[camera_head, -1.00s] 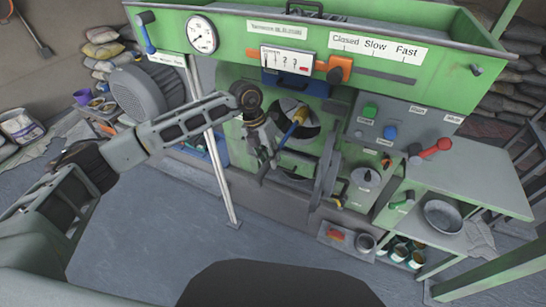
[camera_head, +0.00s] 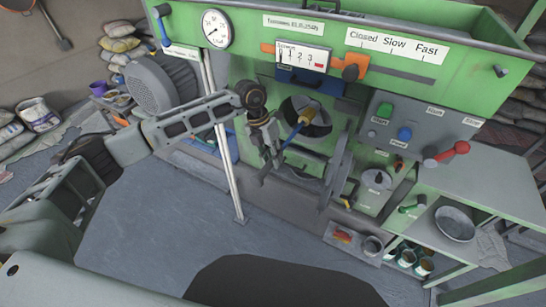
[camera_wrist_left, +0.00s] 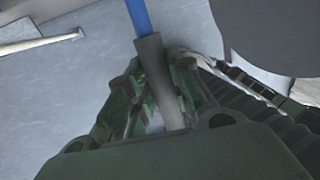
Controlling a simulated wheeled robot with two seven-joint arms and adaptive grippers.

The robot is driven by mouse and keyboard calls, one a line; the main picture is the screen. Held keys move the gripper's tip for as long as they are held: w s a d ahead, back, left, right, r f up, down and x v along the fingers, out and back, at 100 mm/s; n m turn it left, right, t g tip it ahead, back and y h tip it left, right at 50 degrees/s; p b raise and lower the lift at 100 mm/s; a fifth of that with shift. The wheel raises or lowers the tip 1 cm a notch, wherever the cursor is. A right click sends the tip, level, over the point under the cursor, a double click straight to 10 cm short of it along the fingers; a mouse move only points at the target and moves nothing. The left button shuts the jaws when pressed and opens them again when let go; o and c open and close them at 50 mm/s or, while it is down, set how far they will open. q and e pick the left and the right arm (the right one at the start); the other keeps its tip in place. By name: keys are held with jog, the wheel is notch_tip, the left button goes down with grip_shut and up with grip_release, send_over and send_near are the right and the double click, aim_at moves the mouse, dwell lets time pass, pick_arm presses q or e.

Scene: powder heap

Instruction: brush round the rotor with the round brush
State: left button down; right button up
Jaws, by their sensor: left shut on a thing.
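My left gripper (camera_head: 268,150) is in front of the green machine, shut on the grey grip of the round brush. In the left wrist view the grey grip (camera_wrist_left: 158,75) sits between the fingers (camera_wrist_left: 150,95), and a blue shaft extends from it. In the head view the brush (camera_head: 294,130) slants up to the right, its yellow-orange end at the machine's dark round opening (camera_head: 320,129). The rotor cannot be made out clearly inside, and contact with the brush cannot be told. My right gripper is out of view.
A light post (camera_head: 222,150) stands left of the gripper. A control panel (camera_head: 420,125) with a red-knobbed lever and a bench with a grey bowl (camera_head: 455,224) are at the right.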

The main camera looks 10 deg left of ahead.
aim_at(264, 168)
pick_arm(q)
jog(key=shift+s, duration=0.1)
jog(key=shift+s+a+p, duration=0.1)
jog(key=shift+s+a, duration=0.15)
jog(key=shift+s, duration=0.6)
jog(key=shift+s+a+p, duration=0.15)
jog(key=shift+s+a, duration=0.15)
jog(key=shift+s, duration=0.5)
jog(key=shift+s+a+p, duration=0.1)
jog(key=shift+s+a, duration=0.15)
jog(key=shift+s, duration=0.6)
jog(key=shift+s+a, duration=0.25)
jog(key=shift+s, duration=0.6)
jog(key=shift+s+a, duration=0.3)
jog(key=shift+s, duration=0.55)
jog(key=shift+s+a, duration=0.25)
jog(key=shift+s, duration=0.6)
jog(key=s+a, duration=0.2)
jog(key=s, duration=0.5)
jog(key=s+a, duration=0.2)
jog(key=s, duration=0.6)
jog(key=shift+s+a, duration=0.25)
jog(key=shift+a, duration=0.1)
jog(key=shift+s, duration=0.1)
